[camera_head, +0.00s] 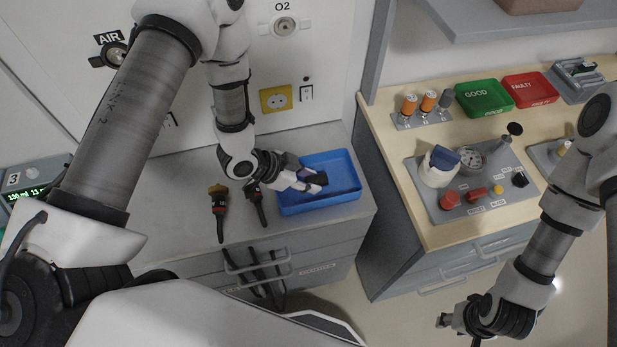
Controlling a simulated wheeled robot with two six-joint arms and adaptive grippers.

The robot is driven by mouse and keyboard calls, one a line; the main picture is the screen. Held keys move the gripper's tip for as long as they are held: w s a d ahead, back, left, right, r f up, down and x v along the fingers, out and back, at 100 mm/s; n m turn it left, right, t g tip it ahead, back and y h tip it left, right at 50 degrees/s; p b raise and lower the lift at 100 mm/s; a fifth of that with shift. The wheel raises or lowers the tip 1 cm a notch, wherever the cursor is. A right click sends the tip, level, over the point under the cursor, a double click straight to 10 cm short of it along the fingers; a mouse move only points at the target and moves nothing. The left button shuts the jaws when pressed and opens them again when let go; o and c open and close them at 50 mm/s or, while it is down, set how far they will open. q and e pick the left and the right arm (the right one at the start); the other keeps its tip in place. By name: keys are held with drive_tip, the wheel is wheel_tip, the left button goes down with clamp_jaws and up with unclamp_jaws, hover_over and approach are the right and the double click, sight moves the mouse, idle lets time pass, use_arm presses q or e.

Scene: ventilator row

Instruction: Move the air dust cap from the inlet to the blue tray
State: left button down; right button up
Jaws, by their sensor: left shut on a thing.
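The blue tray (347,165) sits on the grey cabinet top. My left gripper (316,182) is over the tray's left part, shut on a small dark cap (320,177), which looks like the air dust cap. I cannot tell whether the cap touches the tray floor. The AIR inlet (115,55) is on the wall panel at upper left, partly behind my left arm. My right gripper (459,331) hangs low at the lower right, away from the tray; whether its fingers are open is unclear.
Two dark hose connectors, one with an orange-brown top (218,205), lie left of the tray. The O2 inlet (285,26) and a yellow socket (275,98) are on the wall. A wooden bench at right holds green (485,97) and red (531,89) trays and a grey parts board (480,207).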

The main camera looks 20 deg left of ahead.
use_arm(q)
drive_tip(key=shift+w, duration=0.1)
drive_tip(key=c, duration=0.7)
unclamp_jaws()
drive_tip(key=shift+w+f, duration=0.1)
drive_tip(key=shift+c, duration=0.2)
drive_tip(key=v, duration=1.2)
drive_tip(key=shift+r, duration=0.2)
wheel_tip(320, 180, up, 8)
drive_tip(key=p, duration=0.7)
drive_tip(key=shift+f, duration=0.15)
